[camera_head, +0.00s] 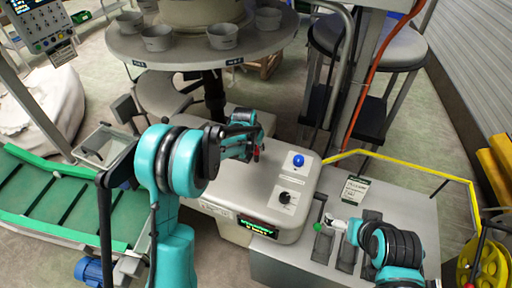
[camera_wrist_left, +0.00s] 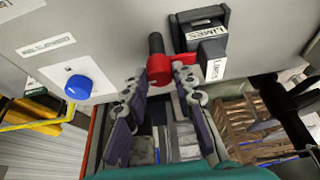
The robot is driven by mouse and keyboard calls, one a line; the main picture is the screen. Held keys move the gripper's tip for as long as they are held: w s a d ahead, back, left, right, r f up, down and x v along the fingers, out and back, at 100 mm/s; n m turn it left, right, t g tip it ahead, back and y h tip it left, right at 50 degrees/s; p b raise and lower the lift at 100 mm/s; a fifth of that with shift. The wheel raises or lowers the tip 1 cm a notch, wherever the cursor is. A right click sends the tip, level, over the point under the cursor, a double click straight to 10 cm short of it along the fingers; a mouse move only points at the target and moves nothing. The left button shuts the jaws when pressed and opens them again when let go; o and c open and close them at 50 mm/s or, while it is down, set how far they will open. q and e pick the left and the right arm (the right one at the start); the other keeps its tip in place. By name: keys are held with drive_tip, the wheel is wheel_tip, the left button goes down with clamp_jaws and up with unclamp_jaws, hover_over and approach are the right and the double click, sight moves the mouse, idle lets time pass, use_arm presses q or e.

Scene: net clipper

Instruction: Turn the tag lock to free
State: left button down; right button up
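A red piece with a black cylindrical knob (camera_wrist_left: 156,45), which looks like the tag lock, sits on the grey machine's face in the left wrist view.
The grey machine housing (camera_head: 225,178) carries a blue button (camera_head: 298,160), a black dial (camera_head: 285,197) and a lit display (camera_head: 258,228). A black labelled block (camera_wrist_left: 202,35) stands beside the red piece. A yellow rail (camera_head: 405,164) is at the right, a green conveyor (camera_head: 50,200) at the left.

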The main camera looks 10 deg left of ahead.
use_arm(q)
drive_tip(key=shift+n, duration=0.4)
drive_tip(key=n+y+b, duration=0.1)
drive_tip(key=n, duration=0.2)
drive_tip(key=shift+d+f+n+y+b, duration=0.1)
drive_tip(key=shift+d+n+y+b, duration=0.1)
drive_tip(key=shift+n+y+b, duration=0.2)
drive_tip(key=n+y, duration=0.1)
drive_tip(key=n, duration=0.1)
drive_tip(key=n+b, duration=0.1)
drive_tip(key=n, duration=0.1)
drive_tip(key=shift+w+d+n+g+y, duration=0.1)
drive_tip(key=shift+n+g+y, duration=0.2)
drive_tip(key=shift+g+y, duration=0.1)
drive_tip(key=n+g+y, duration=0.1)
drive_tip(key=n, duration=0.3)
drive_tip(key=shift+w, duration=0.1)
drive_tip(key=n+g, duration=0.1)
drive_tip(key=n, duration=0.3)
drive_tip(key=shift+n+g+y+b, duration=0.3)
drive_tip(key=shift+g, duration=0.1)
drive_tip(key=c, duration=1.2)
unclamp_jaws()
